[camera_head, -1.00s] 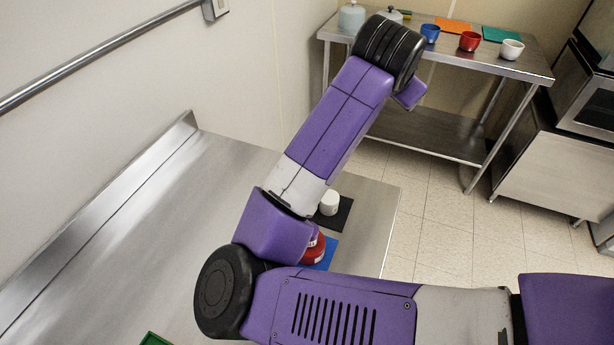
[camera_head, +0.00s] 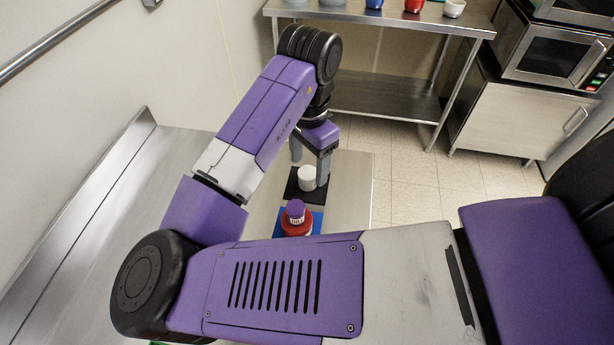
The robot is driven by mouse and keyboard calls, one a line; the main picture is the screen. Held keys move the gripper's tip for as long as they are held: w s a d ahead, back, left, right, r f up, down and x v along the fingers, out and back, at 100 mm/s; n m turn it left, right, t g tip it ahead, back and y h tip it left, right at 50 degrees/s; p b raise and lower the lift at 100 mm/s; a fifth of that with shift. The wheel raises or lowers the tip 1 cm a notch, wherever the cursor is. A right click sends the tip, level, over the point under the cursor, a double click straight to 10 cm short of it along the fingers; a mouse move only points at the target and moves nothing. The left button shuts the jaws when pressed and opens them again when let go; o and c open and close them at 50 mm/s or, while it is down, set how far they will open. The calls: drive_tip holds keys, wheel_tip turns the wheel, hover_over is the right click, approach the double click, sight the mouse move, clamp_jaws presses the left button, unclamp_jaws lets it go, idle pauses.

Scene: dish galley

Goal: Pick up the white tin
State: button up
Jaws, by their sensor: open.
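The white tin (camera_head: 307,179) stands upright on a black mat (camera_head: 292,190) on the steel counter. My gripper (camera_head: 309,173) is open and points down at the tin, with one finger behind its left side and the other at its right side. The fingers appear to straddle the tin. I cannot tell whether either finger touches it.
Just nearer, a red container (camera_head: 298,229) with a purple item (camera_head: 295,209) on top stands on a blue mat (camera_head: 317,219). A steel table (camera_head: 400,22) with cups stands at the back. A microwave (camera_head: 550,50) is at the right. The counter's left part (camera_head: 120,215) looks clear.

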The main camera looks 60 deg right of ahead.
sight(308, 172)
drive_tip(key=shift+f, duration=1.8)
clamp_jaws()
drive_tip(key=shift+r, duration=0.1)
